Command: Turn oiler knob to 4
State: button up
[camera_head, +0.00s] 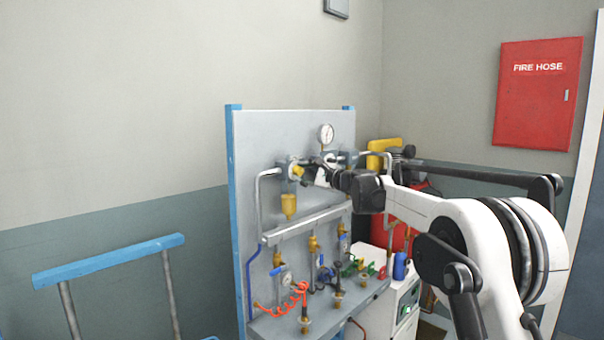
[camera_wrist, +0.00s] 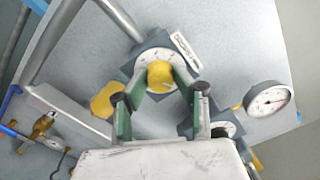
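The yellow oiler knob (camera_wrist: 160,75) sits on a round white dial (camera_wrist: 143,64) in a dark square housing, in the upper middle of the wrist view. In the head view the knob (camera_head: 297,171) is on the upper panel, above a yellow bowl (camera_head: 289,206). My gripper (camera_wrist: 160,80) points at the knob, with one green-padded finger on each side of it. The fingers are apart, and a little dial face shows between them and the knob. I see no clear contact. The dial's numbers are too small to read.
A pressure gauge (camera_wrist: 268,100) and a second dial (camera_wrist: 223,129) are to the right in the wrist view. Grey pipes run along the panel (camera_head: 255,135). Valves and an orange coiled hose (camera_head: 296,300) are lower down. A blue rail (camera_head: 110,262) stands to the left.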

jog(key=o, duration=0.4)
jog(key=shift+o, duration=0.2)
jog(key=v, duration=1.2)
jog(key=s+d+f+n+g+h+b, duration=0.1)
jog(key=s+d+f+n+g+h, duration=0.2)
jog(key=s, duration=1)
jog(key=s+d+f+n+h, duration=0.2)
jog(key=s+f+n+h, duration=0.15)
jog(key=s, duration=0.95)
jog(key=s+d+f+n+h, duration=0.2)
jog(key=s+d+f, duration=0.2)
jog(key=s, duration=0.5)
jog(key=s+d+f+n+h+b, duration=0.1)
jog(key=s+d+f+n+h, duration=0.2)
jog(key=s+d+f, duration=0.2)
jog(key=s+d+f+n+g+h, duration=0.1)
jog(key=s+d+f+n+h, duration=0.1)
jog(key=s+d+f, duration=0.3)
jog(key=s+f, duration=0.4)
jog(key=s, duration=0.6)
jog(key=shift+s+f, duration=0.15)
jog(key=shift+f, duration=0.05)
